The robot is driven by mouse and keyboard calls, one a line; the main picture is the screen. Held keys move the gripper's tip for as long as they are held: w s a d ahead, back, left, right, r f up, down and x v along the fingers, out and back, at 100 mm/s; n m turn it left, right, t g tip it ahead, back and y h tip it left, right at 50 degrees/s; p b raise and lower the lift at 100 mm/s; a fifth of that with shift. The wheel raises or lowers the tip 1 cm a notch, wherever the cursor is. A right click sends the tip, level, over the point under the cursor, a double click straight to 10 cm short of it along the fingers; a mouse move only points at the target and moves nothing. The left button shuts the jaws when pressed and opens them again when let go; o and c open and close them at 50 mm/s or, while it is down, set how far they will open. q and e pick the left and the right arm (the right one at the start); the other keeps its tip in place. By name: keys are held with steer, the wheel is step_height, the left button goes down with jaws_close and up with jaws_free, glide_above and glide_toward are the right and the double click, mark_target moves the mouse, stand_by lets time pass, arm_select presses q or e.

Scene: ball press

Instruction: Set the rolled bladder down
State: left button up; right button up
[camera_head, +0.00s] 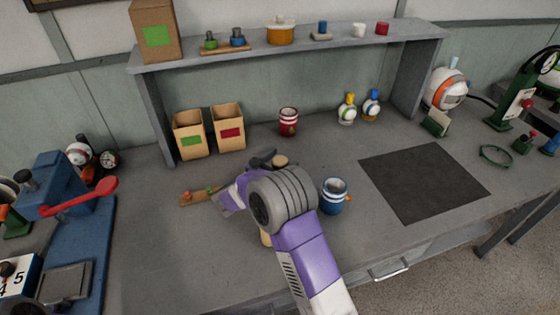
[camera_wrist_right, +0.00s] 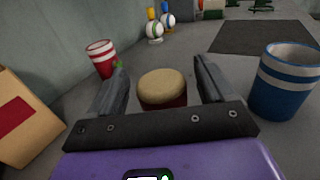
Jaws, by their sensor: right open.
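A short round piece with a tan top and dark red side (camera_wrist_right: 163,92) stands upright on the grey bench. It may be the rolled bladder, but I cannot tell for sure. In the head view its tan top (camera_head: 280,160) shows just past my right gripper (camera_head: 270,164). In the right wrist view my right gripper (camera_wrist_right: 162,76) is open, with one finger on each side of this piece and a gap visible at both sides. My right wrist hides part of the bench. My left gripper is not in view.
A blue striped cup (camera_head: 334,196) stands close on the right, a red striped cup (camera_head: 288,122) behind. Two cardboard boxes (camera_head: 190,135) stand back left. A small wooden board (camera_head: 200,196) lies left. A blue press (camera_head: 75,215) stands far left. The dark mat (camera_head: 425,180) is empty.

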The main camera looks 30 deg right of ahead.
steer(key=shift+r, duration=0.15)
steer(key=p+v, duration=0.3)
steer(key=v, duration=0.9)
steer(key=shift+r, duration=0.15)
